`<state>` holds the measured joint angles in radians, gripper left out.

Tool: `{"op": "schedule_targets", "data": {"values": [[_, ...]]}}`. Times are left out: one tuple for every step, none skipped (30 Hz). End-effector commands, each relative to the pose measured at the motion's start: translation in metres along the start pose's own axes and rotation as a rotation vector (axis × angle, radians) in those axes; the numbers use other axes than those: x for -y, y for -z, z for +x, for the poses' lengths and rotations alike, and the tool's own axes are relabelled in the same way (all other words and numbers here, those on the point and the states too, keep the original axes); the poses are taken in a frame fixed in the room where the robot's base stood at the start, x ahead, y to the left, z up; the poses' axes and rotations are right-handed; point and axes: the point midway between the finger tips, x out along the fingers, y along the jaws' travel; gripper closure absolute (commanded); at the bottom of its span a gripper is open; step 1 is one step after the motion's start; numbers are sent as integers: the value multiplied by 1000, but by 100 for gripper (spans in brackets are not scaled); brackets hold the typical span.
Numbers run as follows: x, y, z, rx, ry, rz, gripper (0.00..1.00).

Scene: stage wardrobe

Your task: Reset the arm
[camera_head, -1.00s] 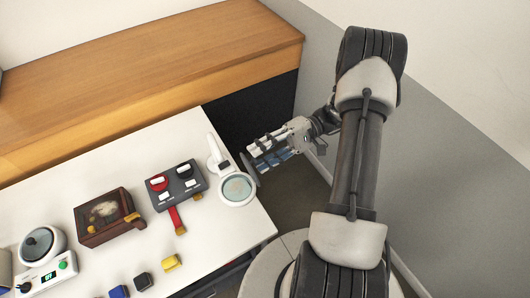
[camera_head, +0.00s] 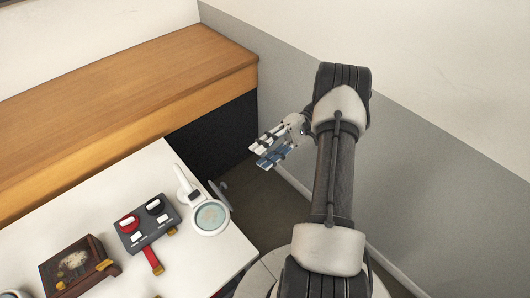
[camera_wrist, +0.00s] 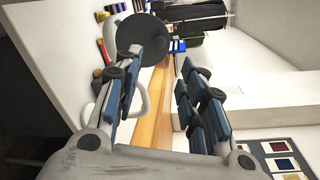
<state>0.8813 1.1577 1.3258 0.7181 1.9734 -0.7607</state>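In the wrist view the gripper (camera_wrist: 163,95) also shows an empty gap between the fingers. A dark round disc (camera_head: 219,194) stands at the white table's right edge, apart from the gripper; the disc (camera_wrist: 141,39) shows past the fingertips in the wrist view.
The white table (camera_head: 95,215) holds a white ring-shaped magnifier-like device (camera_head: 210,217), a grey control box (camera_head: 147,224) with red and black knobs, and a brown wooden box (camera_head: 75,268). A wooden counter (camera_head: 120,90) runs behind. A grey wall (camera_head: 440,190) stands right of my arm.

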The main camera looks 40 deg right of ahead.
Motion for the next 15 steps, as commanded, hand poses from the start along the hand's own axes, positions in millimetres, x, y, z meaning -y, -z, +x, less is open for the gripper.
{"op": "schedule_targets", "data": {"values": [[0,0,0,0,0,0,63],[0,0,0,0,0,0,63],[0,0,0,0,0,0,63],[0,0,0,0,0,0,63],[0,0,0,0,0,0,63],[0,0,0,0,0,0,63],[0,0,0,0,0,0,63],[0,0,0,0,0,0,63],[0,0,0,0,0,0,63],[0,0,0,0,0,0,63],[0,0,0,0,0,0,63],[1,0,1,1,-2,0,63],[2,0,2,1,-8,1,63],[5,0,3,3,-17,2,63],[10,-1,6,6,-37,6,63]]}}
